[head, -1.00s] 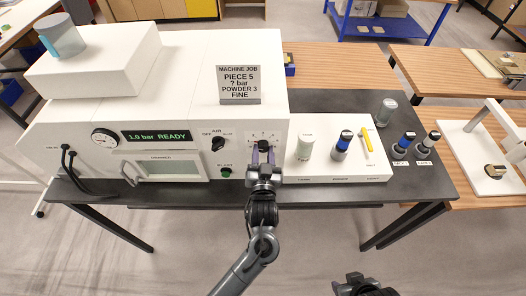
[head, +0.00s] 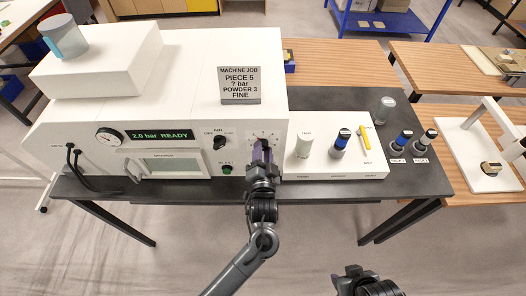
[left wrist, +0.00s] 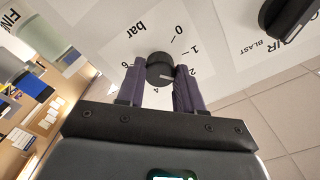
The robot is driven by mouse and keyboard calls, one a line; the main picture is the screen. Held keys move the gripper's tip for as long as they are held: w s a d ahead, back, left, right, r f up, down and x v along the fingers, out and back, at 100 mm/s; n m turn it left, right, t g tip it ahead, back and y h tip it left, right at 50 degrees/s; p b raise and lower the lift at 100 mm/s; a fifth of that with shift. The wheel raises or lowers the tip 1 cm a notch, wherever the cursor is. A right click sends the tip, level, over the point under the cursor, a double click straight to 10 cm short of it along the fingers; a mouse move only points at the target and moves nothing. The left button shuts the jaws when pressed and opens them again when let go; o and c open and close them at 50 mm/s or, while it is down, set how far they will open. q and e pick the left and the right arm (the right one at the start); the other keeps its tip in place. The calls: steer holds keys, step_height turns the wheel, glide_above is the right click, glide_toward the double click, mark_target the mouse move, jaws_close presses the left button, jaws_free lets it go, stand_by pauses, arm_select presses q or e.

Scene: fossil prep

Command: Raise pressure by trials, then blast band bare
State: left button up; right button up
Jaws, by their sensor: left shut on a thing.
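The white blasting machine (head: 200,80) has a display (head: 160,135) reading "2.0 bar READY" and a round gauge (head: 109,137). My left gripper (head: 262,152) is shut on the black pressure knob. In the left wrist view, the knob (left wrist: 160,68) sits between its purple fingers, in a dial marked in bar. The chamber window (head: 172,168) is closed; I cannot make out a piece or band inside. A card (head: 239,86) reads "PIECE 5, ? bar, POWDER 3, FINE". My right gripper (head: 354,277) is at the bottom edge, away from everything.
A white tray (head: 330,172) to the right holds a pale jar (head: 304,145), a blue-and-black bottle (head: 340,142) and a yellow tool (head: 365,138). Two more bottles (head: 399,142) and a clear jar (head: 384,110) stand further right. A white stand (head: 480,150) is on the wooden table.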

stand_by(0.3)
arm_select(q)
steer(key=o, duration=1)
steer(key=shift+s, duration=0.1)
steer(key=shift+s+b, duration=1.4)
steer(key=shift+s, duration=3.9)
